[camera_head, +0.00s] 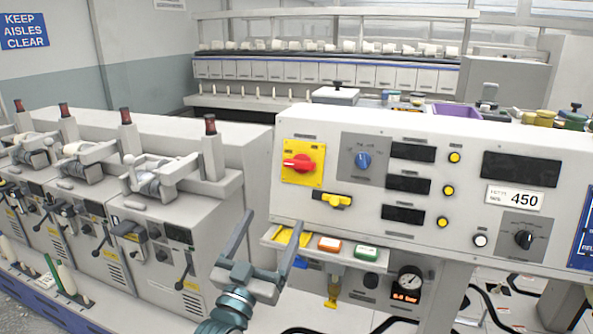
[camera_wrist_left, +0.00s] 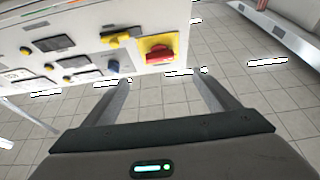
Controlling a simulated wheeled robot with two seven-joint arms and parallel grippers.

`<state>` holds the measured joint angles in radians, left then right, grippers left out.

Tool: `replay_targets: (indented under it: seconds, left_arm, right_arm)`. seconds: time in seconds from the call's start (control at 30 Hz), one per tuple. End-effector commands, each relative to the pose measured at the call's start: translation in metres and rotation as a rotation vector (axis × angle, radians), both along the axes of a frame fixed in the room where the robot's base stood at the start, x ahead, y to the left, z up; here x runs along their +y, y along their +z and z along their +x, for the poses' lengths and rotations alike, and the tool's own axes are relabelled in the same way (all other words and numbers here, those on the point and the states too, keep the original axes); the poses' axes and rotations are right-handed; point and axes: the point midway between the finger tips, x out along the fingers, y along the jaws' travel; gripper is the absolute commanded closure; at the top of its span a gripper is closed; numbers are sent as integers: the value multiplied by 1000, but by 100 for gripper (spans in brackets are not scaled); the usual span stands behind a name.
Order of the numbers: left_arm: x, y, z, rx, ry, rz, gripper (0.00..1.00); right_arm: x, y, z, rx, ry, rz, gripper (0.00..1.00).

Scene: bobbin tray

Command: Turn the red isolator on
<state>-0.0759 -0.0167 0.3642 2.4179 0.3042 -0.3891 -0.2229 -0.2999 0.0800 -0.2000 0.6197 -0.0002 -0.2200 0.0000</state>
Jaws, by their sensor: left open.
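The red isolator (camera_head: 299,163) is a red rotary handle on a yellow square plate at the upper left of the light grey control panel (camera_head: 450,225). Its handle lies about horizontal in the head view. It also shows in the left wrist view as a red handle (camera_wrist_left: 158,54), near the top middle. My left gripper (camera_head: 268,233) is open and empty, below and a little left of the isolator, apart from it. In the left wrist view its two fingers (camera_wrist_left: 165,85) point up the picture with the isolator beyond them. My right gripper is not in view.
A blue knob (camera_head: 363,160) sits right of the isolator and a yellow handle (camera_head: 333,200) below it. A ledge with orange (camera_head: 329,244) and green (camera_head: 366,252) buttons juts out near my left gripper. A row of winding machines (camera_head: 150,230) stands left.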

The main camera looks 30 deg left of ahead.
Motion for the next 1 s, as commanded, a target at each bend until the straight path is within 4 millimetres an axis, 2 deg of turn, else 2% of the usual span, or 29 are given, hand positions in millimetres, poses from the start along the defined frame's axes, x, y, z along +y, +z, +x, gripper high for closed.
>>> replay_targets:
  seconds: [0.27, 0.8, 1.0]
  left_arm:
    - [6, 15, 27, -1, 0, -1, 19]
    - [27, 52, 113, 0, 0, -1, 19]
    - [33, 62, 138, 0, 0, -1, 19]
  right_arm:
    - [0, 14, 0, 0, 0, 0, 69]
    - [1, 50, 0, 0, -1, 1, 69]
    - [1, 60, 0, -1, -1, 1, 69]
